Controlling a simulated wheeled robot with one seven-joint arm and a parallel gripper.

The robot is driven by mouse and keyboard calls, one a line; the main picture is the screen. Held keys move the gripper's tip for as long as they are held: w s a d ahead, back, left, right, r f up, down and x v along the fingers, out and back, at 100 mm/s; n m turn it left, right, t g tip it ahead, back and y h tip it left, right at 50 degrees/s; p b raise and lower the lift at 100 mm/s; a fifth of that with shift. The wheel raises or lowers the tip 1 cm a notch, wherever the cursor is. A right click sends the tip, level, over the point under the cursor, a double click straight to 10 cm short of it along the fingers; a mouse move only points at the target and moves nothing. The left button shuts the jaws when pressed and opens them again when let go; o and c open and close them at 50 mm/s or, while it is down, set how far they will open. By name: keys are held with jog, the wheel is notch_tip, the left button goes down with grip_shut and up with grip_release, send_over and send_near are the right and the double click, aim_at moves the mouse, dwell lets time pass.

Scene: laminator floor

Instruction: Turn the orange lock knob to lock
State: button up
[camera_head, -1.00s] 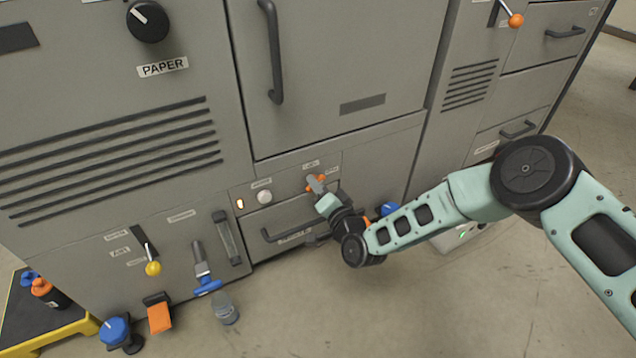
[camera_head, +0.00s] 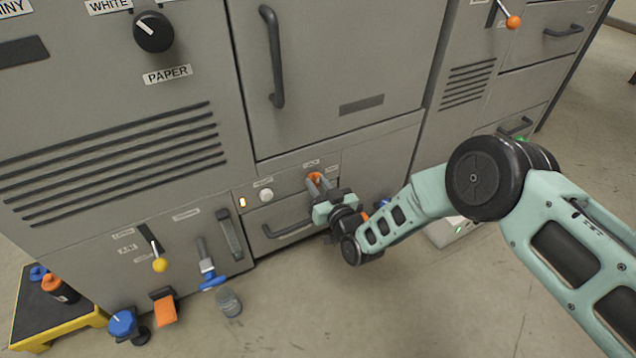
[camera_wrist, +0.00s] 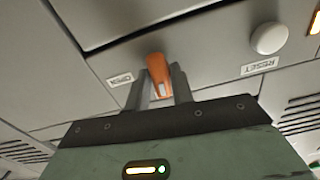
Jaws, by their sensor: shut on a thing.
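The orange lock knob (camera_head: 315,178) sits on the small panel above a drawer of the grey machine. It also shows in the wrist view (camera_wrist: 158,73), between my two fingers. My gripper (camera_head: 316,190) is shut on the knob, one finger on each side. In the wrist view the knob has a pale mark at its end near the gripper, and an OPEN label (camera_wrist: 120,79) is on the panel to its left. The fingers partly hide the knob in the head view.
A white RESET button (camera_wrist: 269,38) is on the same panel, with a lit orange lamp (camera_head: 242,202) beyond it. A drawer handle (camera_head: 290,228) is just below. A yellow-tipped lever (camera_head: 160,265), a blue valve handle (camera_head: 213,282) and a yellow-edged platform (camera_head: 60,325) stand at lower left.

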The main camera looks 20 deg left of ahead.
jog(key=shift+n, duration=0.5)
jog(key=o, duration=1)
jog(key=shift+s+d+p, duration=0.4)
jog(key=shift+d+p, duration=0.05)
jog(key=shift+p, duration=0.05)
jog(key=p+v, duration=0.5)
jog(key=v, duration=1.1)
jog(key=shift+d+p, duration=0.2)
jog(key=shift+p, duration=0.15)
